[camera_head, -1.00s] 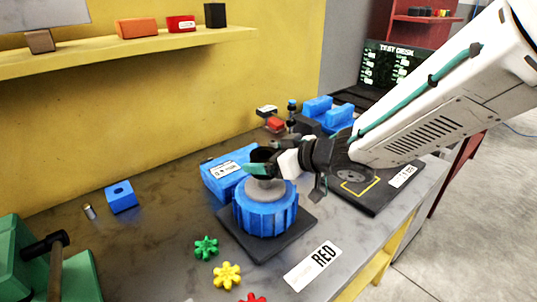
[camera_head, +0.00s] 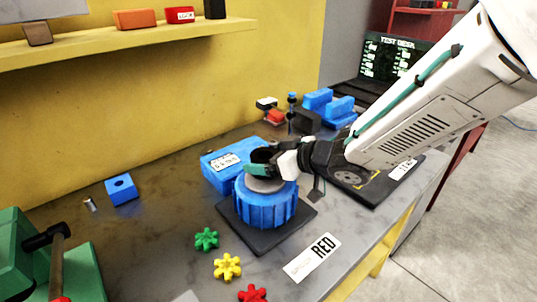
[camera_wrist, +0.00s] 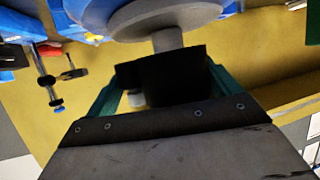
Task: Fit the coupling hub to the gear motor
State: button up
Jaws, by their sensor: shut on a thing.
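The gear motor (camera_head: 265,208) is a ribbed blue cylinder with a grey round top, standing upright on a dark square plate. My gripper (camera_head: 262,164) has teal fingers and is shut on the coupling hub (camera_head: 263,155), a dark piece, just above the motor's top. In the wrist view the hub (camera_wrist: 163,76) is a black block between the green fingers. The motor's grey shaft (camera_wrist: 168,40) stands out from its grey disc and meets the hub's outline. I cannot tell whether the shaft is inside the hub or behind it.
A blue box (camera_head: 222,166) stands close behind the motor. Star-shaped green (camera_head: 206,239), yellow (camera_head: 227,267) and red (camera_head: 252,294) pieces lie in front. A small blue block (camera_head: 121,190) and a green fixture (camera_head: 50,265) are at left. A dark plate (camera_head: 370,188) lies at right.

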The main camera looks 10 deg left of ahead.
jog(key=shift+f, duration=1.05)
jog(key=o, duration=1.2)
jog(key=shift+o, duration=0.2)
jog(key=v, duration=0.7)
jog(key=shift+s+d+r, duration=0.1)
jog(key=shift+s+d, duration=0.1)
jog(key=shift+d, duration=0.15)
